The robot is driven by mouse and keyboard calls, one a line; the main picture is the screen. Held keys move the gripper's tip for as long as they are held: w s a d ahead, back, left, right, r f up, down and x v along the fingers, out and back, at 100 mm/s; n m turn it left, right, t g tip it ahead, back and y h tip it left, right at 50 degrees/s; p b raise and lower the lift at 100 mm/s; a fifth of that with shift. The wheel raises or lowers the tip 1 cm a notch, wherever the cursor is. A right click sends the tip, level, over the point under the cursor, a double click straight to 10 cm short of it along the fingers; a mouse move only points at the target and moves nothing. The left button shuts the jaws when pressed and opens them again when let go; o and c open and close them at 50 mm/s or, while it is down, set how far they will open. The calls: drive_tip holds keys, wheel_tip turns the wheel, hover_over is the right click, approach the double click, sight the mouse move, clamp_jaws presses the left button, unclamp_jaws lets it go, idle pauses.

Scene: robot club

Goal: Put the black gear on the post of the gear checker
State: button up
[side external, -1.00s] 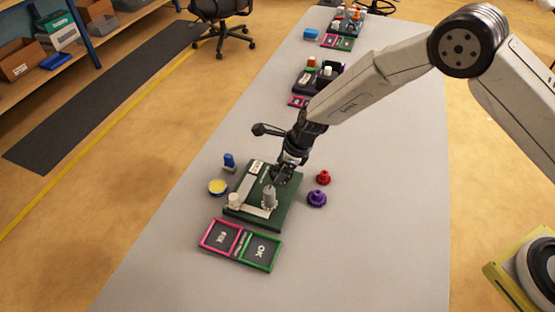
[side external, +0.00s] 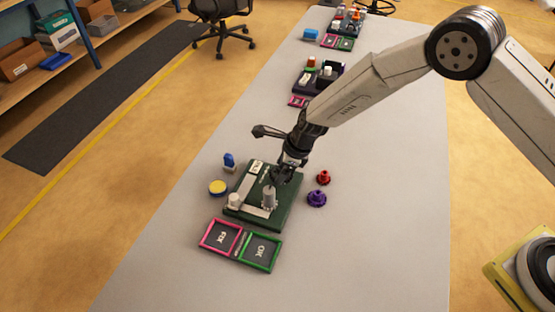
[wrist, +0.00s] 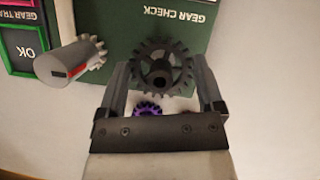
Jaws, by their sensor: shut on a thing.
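The black gear (wrist: 149,72) is a toothed, spoked wheel with a dark hub, held between the two fingers of my gripper (wrist: 161,70) in the wrist view. The gripper (side external: 281,177) shows in the side view over the far right part of the gear checker (side external: 286,211), a dark green board that also shows in the wrist view (wrist: 115,30). A grey cylinder (side external: 269,196) with a pale toothed gear at its base stands on the board; it also shows in the wrist view (wrist: 62,64). I cannot make out a bare post; the gear and gripper hide part of the board.
A purple gear (side external: 316,198) and a red gear (side external: 323,177) lie right of the board. A blue-topped item (side external: 229,161) and a yellow-topped round tin (side external: 217,188) stand left. Pink (side external: 220,237) and green (side external: 261,252) framed trays lie in front. The table's right side is clear.

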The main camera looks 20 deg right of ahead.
drive_tip(key=shift+f, duration=0.95)
idle(1.1)
drive_tip(key=o, duration=1)
drive_tip(key=shift+c, duration=0.2)
drive_tip(key=shift+r, duration=0.1)
drive_tip(key=shift+r, duration=3.9)
drive_tip(key=shift+d, duration=0.1)
